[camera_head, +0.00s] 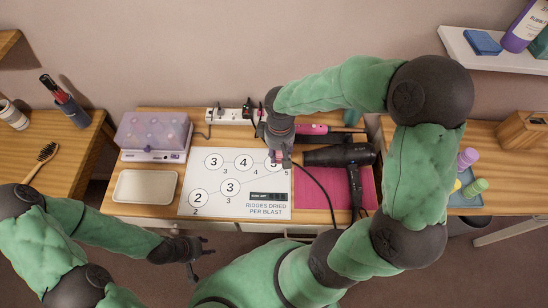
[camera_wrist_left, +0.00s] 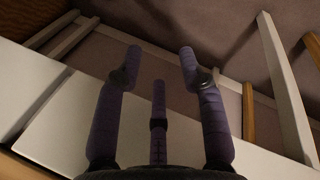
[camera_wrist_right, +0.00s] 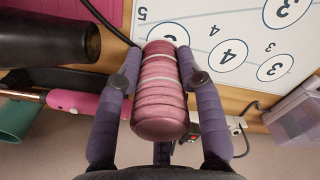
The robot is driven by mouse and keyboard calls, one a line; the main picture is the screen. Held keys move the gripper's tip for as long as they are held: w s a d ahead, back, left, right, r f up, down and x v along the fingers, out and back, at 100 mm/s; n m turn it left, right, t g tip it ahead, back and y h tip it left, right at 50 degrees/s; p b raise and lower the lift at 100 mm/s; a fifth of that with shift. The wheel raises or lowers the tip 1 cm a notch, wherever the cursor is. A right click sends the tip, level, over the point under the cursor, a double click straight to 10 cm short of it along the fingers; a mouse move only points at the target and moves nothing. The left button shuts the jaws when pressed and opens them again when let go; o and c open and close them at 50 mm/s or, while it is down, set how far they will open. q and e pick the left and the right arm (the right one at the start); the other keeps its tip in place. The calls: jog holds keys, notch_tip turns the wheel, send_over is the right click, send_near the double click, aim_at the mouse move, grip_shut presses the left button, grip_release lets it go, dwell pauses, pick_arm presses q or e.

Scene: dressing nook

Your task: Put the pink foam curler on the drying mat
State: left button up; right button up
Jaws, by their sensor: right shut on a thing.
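The pink foam curler (camera_wrist_right: 160,95) is a ridged cylinder held between the fingers of my right gripper (camera_wrist_right: 160,85). In the head view my right gripper (camera_head: 279,150) is over the upper right part of a white mat (camera_head: 240,205) printed with numbered circles and "RIDGES DRIED PER BLAST". The curler shows only as a small pink part there, covering the upper right circle. Whether it touches the mat is not clear. My left gripper (camera_head: 198,250) is open and empty in front of the table; its spread fingers show in the left wrist view (camera_wrist_left: 158,75).
A black hair dryer (camera_head: 343,155) lies on a magenta mat (camera_head: 308,190), with its cord by the white mat. A beige tray (camera_head: 145,186) and a purple-lidded box (camera_head: 153,136) stand left. A power strip (camera_head: 232,115) is behind. Other curlers (camera_head: 467,158) stand on the right table.

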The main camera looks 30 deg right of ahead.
aim_at(275, 152)
jog(key=shift+w+a+f+b, duration=0.2)
jog(key=shift+w+f+b, duration=0.15)
jog(key=shift+w+f, duration=0.75)
notch_tip(275, 152, down, 4)
jog(key=shift+w+r+b, duration=0.1)
jog(key=shift+w+b, duration=0.05)
jog(key=shift+b, duration=0.55)
jog(key=shift+f, duration=0.25)
jog(key=o, duration=1.1)
jog(key=shift+c, duration=0.2)
jog(key=shift+r, duration=0.2)
